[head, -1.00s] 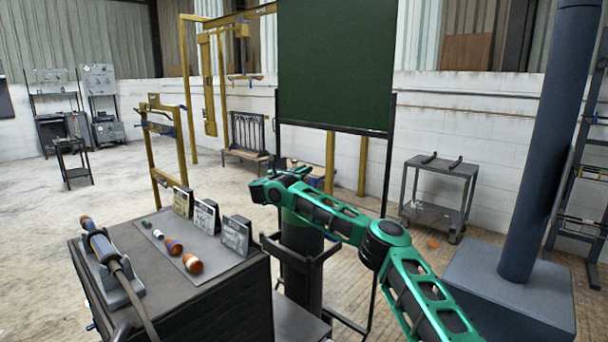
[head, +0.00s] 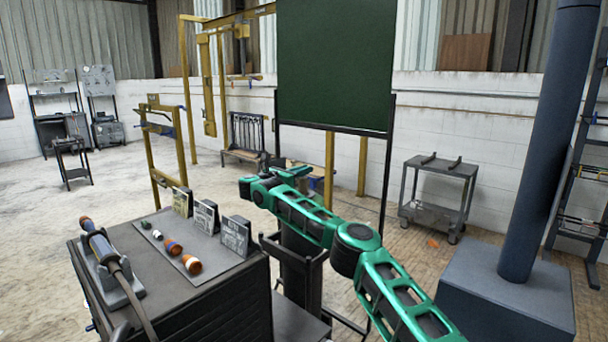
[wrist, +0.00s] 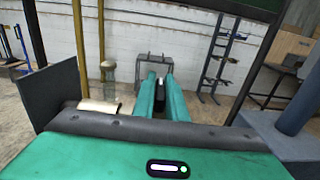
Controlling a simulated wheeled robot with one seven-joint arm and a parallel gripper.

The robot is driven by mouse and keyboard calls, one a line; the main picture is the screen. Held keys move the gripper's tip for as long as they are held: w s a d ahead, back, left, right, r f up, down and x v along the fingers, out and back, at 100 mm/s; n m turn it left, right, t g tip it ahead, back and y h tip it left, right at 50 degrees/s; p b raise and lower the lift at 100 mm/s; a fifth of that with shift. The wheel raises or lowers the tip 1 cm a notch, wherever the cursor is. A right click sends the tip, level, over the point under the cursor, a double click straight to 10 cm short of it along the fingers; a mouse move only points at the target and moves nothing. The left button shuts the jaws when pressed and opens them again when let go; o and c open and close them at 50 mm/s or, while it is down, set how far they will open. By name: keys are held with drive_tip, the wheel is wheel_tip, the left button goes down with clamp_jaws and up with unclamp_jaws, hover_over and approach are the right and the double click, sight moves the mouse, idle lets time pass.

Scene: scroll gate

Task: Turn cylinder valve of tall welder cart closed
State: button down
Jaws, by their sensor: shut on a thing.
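The tall welder cart (head: 303,264) stands in the middle of the head view, with a dark upright cylinder and a dark bar frame around it. My green arm crosses in front of its top and hides the cylinder valve there. My gripper (head: 296,172) is above the cylinder, partly hidden behind my wrist. In the wrist view my gripper (wrist: 161,80) has two green fingers close together, with a small dark and pale piece between them. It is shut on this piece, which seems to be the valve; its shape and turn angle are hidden.
A dark cabinet (head: 200,308) with small coloured parts, signs and a clamped torch stands at left front. A dark green screen (head: 335,65) stands behind the cart. A grey trolley (head: 437,190) and a blue-grey column (head: 550,140) are at right. Open floor lies at left.

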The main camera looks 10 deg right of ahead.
drive_tip(key=shift+a+r, duration=0.15)
drive_tip(key=shift+a, duration=0.3)
drive_tip(key=c, duration=1.8)
unclamp_jaws()
drive_tip(key=shift+d, duration=0.15)
drive_tip(key=v, duration=0.7)
drive_tip(key=shift+a, duration=0.25)
